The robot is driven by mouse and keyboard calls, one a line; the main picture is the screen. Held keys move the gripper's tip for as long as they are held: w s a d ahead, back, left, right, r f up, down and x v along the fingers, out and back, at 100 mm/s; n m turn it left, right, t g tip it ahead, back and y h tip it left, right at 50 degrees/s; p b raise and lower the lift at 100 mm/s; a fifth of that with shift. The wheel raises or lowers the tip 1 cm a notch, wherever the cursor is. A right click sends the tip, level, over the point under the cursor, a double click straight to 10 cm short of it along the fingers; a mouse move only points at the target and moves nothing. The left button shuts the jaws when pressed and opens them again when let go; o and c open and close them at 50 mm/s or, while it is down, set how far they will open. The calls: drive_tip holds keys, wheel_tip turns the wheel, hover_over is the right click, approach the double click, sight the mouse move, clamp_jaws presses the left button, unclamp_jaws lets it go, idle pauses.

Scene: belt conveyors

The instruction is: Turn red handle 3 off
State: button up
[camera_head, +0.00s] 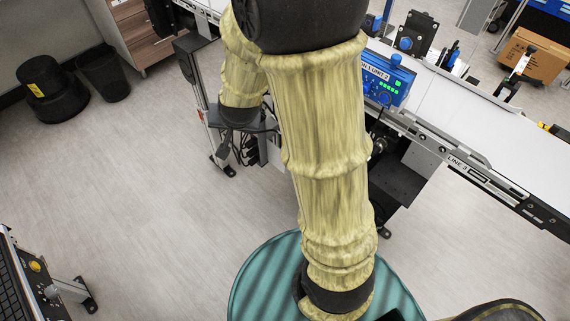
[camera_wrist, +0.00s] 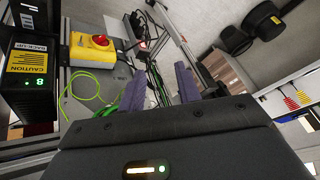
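In the head view my arm covers much of the middle, and the handle and my fingertips cannot be made out there.
A black unit with caution labels (camera_wrist: 28,60) stands left of the switch box. Green cables (camera_wrist: 85,93) and a power strip (camera_wrist: 137,28) lie close to the fingers. The LINE 3 conveyor (camera_head: 460,115) runs at the right. Floor (camera_head: 130,180) at left is clear.

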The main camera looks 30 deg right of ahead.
drive_tip(key=w+d+f+m+t+h+b, duration=0.1)
drive_tip(key=w+f+m+t+h+b, duration=0.15)
drive_tip(key=w+f+m+b, duration=0.5)
drive_tip(key=w+d+f+m+t+h+b, duration=0.15)
drive_tip(key=w+f+h+b, duration=0.25)
drive_tip(key=f+b, duration=0.75)
drive_tip(key=s+d+f+m+g+h+b, duration=0.1)
drive_tip(key=s+f+m+g+h+b, duration=0.1)
drive_tip(key=f+m+h+b, duration=0.2)
drive_tip(key=s+d+f+m+g+h+b, duration=0.1)
drive_tip(key=f+m+h+b, duration=0.3)
drive_tip(key=f+b, duration=0.5)
wheel_tip(320, 180, down, 9)
drive_tip(key=shift+s+r+m+g+h+b, duration=0.1)
drive_tip(key=shift+s+m+g+h+b, duration=0.3)
drive_tip(key=shift+s+g+h, duration=0.65)
drive_tip(key=shift+w+d+t, duration=0.15)
drive_tip(key=shift+w+t, duration=0.1)
drive_tip(key=shift+w, duration=0.05)
drive_tip(key=b+x, duration=0.5)
drive_tip(key=x, duration=1.2)
drive_tip(key=shift+d+r+b, duration=0.2)
drive_tip(key=shift+b, duration=0.1)
